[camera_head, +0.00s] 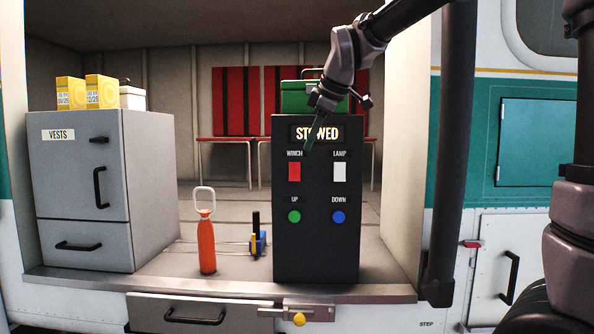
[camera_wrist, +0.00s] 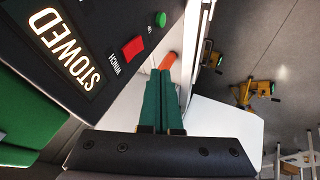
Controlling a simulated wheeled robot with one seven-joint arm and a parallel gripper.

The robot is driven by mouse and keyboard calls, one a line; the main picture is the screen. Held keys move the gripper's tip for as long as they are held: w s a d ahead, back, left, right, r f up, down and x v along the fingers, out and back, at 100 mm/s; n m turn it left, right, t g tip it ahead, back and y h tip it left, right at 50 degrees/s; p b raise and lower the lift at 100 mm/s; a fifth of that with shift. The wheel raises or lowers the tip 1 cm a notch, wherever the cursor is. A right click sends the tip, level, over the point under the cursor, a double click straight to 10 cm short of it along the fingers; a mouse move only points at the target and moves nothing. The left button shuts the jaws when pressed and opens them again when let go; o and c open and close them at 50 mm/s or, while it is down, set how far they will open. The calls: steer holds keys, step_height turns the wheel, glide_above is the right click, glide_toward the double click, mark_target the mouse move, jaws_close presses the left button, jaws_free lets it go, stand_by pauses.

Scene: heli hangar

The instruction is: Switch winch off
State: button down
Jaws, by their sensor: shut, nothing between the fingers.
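The dark control panel (camera_head: 316,245) stands on the hangar-side deck with a lit STOWED sign (camera_head: 330,133), partly covered by my fingers. The red winch switch (camera_head: 294,172) sits under the WINCH label at the panel's left; it also shows in the wrist view (camera_wrist: 133,47). I cannot tell its on or off position. My gripper (camera_head: 307,148) is shut and empty, its green fingers pointing down in front of the panel, just above and right of the winch switch. In the wrist view the closed green fingertips (camera_wrist: 160,73) are apart from the switch.
A white lamp switch (camera_head: 340,172), green UP button (camera_head: 294,217) and blue DOWN button (camera_head: 339,217) share the panel. An orange cylinder (camera_head: 206,245) and a grey VESTS cabinet (camera_head: 82,190) stand left.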

glide_toward(293, 181)
step_height(293, 181, down, 4)
steer(key=s+a, duration=0.2)
steer(key=shift+w+f, duration=0.15)
steer(key=shift+w, duration=0.9)
steer(key=shift+w+f, duration=0.2)
steer(key=shift+w, duration=0.9)
steer(key=shift+w+f, duration=0.15)
steer(key=shift+w, duration=0.1)
